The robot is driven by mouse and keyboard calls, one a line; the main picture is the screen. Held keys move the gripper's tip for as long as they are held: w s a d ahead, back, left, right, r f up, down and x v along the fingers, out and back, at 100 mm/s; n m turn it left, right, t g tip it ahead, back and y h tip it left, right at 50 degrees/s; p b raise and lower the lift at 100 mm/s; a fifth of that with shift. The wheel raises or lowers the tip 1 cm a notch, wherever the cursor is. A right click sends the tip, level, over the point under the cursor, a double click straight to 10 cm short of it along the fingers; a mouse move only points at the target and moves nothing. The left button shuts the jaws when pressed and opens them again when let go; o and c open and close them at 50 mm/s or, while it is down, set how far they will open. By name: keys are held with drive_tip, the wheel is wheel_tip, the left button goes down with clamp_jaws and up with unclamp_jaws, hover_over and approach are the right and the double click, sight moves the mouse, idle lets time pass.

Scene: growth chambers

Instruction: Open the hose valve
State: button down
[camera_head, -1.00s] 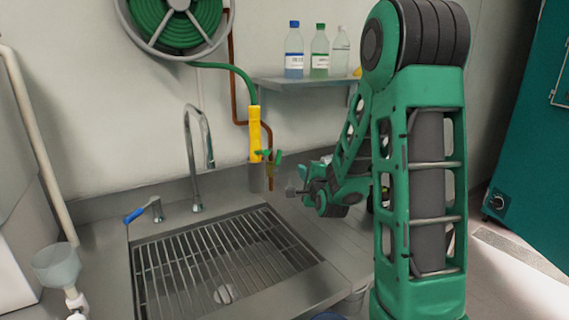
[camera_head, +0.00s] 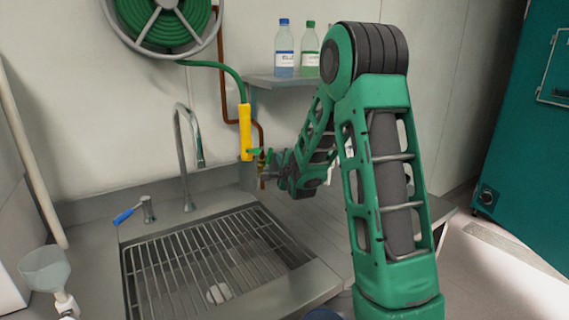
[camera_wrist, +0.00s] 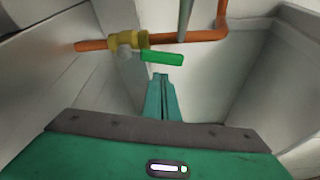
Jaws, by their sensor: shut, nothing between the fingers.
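The hose valve is a brass body (camera_wrist: 128,42) on a copper pipe, with a green lever handle (camera_wrist: 162,59) pointing right in the wrist view. In the head view the green handle (camera_head: 256,152) shows just below the yellow hose end (camera_head: 245,132). My gripper (camera_wrist: 161,78) is shut and empty. In the wrist view its fingertips lie just below the handle in the picture; I cannot tell whether they touch it. In the head view my gripper (camera_head: 272,160) is close at the right of the valve and partly hides it.
A sink with a metal grate (camera_head: 215,262) and a tall faucet (camera_head: 181,150) lie left of the valve. A shelf (camera_head: 290,80) with bottles is above right. A green hose reel (camera_head: 165,20) hangs on the wall. The copper pipe (camera_wrist: 205,35) runs behind the valve.

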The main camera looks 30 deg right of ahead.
drive_tip(key=shift+a+r, duration=0.2)
drive_tip(key=shift+a, duration=0.45)
drive_tip(key=shift+a+r+n+h, duration=0.25)
drive_tip(key=shift+a+n+h, duration=0.05)
drive_tip(key=shift+a+n, duration=0.45)
